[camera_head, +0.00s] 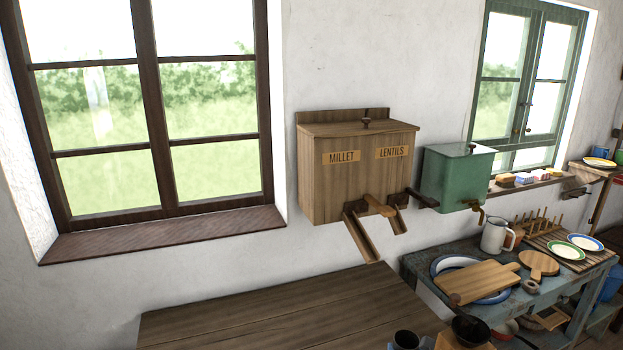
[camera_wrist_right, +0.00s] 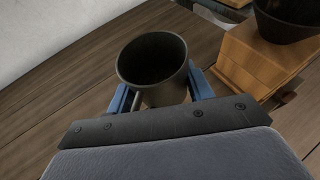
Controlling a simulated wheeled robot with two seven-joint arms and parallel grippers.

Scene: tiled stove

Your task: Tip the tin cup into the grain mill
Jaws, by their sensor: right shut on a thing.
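The tin cup (camera_wrist_right: 152,68) is dark grey, with its open mouth facing up in the right wrist view. Its inside is too dark to tell what it holds. My right gripper (camera_wrist_right: 160,86) is shut on it, with a blue finger on each side. The cup also shows at the bottom edge of the head view (camera_head: 405,338). The grain mill has a wooden body (camera_wrist_right: 262,60) and a dark bowl-shaped hopper (camera_head: 470,328). It stands just right of the cup, apart from it. The cup does not appear tipped over the hopper. My left gripper is out of view.
The wooden table (camera_head: 270,315) is clear on its left. A wooden millet and lentils dispenser (camera_head: 325,190) with chutes hangs on the wall behind it. A green tank (camera_head: 452,180) hangs beside it. A blue side table at right carries boards (camera_head: 478,282), plates and an enamel jug (camera_head: 494,236).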

